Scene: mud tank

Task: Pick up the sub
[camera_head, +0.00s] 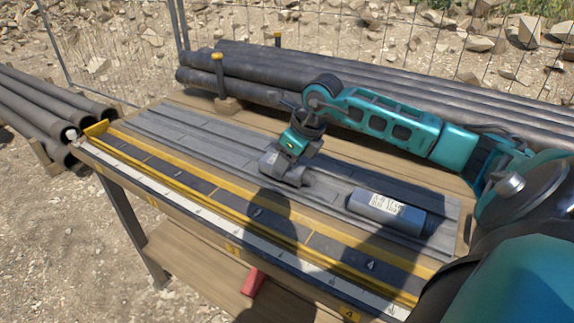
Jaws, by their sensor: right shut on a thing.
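A short grey metal cylinder, which looks like the sub (289,178), is at the grey grooved rack (170,124) on the bench, near its middle. My right gripper (283,158) comes down on it from above and is shut on it. The fingers and the gripper's shadow hide part of it, and I cannot tell whether it touches the rack. A second grey cylinder (383,207) with a white printed label lies in the rack to the right. My left gripper is not in view.
A yellow-edged measuring strip (200,185) runs along the bench front. Long dark pipes (245,72) lie behind the bench, with more pipes (40,105) at the left. A wire fence stands behind. A red object (253,281) is below the front edge.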

